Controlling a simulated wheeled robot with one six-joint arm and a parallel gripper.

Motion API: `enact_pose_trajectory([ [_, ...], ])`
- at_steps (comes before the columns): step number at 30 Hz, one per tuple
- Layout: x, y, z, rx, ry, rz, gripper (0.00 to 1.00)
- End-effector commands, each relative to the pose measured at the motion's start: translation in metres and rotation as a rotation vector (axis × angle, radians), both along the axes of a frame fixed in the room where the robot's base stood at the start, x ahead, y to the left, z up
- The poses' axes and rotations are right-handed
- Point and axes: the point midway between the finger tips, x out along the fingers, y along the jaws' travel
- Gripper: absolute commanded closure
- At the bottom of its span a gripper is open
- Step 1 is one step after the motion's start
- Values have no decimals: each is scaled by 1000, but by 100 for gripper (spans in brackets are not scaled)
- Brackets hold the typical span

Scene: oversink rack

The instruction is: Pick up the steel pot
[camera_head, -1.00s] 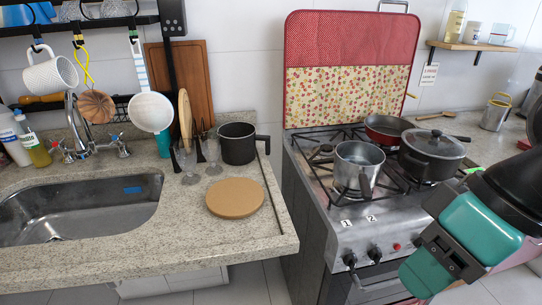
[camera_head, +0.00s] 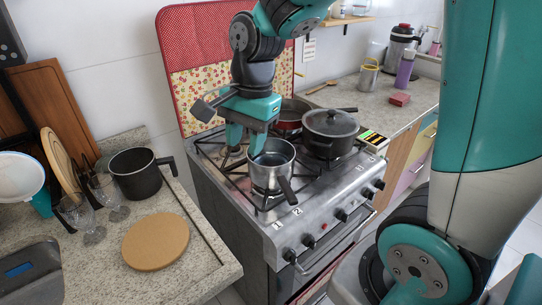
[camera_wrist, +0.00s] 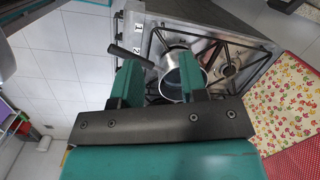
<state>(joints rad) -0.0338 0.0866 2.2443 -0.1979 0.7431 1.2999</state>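The steel pot (camera_head: 276,172) stands upright on the front left burner of the stove, its dark handle pointing toward the front. It also shows in the wrist view (camera_wrist: 175,82), beyond and partly behind my right finger, with its handle toward the left finger. My gripper (camera_head: 246,148) points down at the pot's back left rim. In the wrist view my gripper (camera_wrist: 161,75) has its two fingers wide apart with nothing clamped between them. One fingertip overlaps the pot's rim in the head view; I cannot tell whether it touches.
A dark lidded pot (camera_head: 330,130) stands close right of the steel pot, with a red pan (camera_head: 291,114) behind. A red patterned panel (camera_head: 195,50) rises behind the stove (camera_head: 235,200). A black pot (camera_head: 136,178) and cork trivet (camera_head: 155,242) sit on the left counter.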

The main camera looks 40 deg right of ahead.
Motion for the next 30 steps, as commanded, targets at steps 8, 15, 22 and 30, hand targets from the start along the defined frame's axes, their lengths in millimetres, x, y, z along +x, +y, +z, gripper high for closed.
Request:
enact_pose_trajectory([
  [8, 59, -83, 6, -77, 120, -970, 61],
  [15, 69, -107, -7, -98, 142, -1242, 61],
  [22, 67, -108, -53, -100, 145, -1248, 61],
  [30, 68, -108, -108, -98, 142, -1246, 61],
])
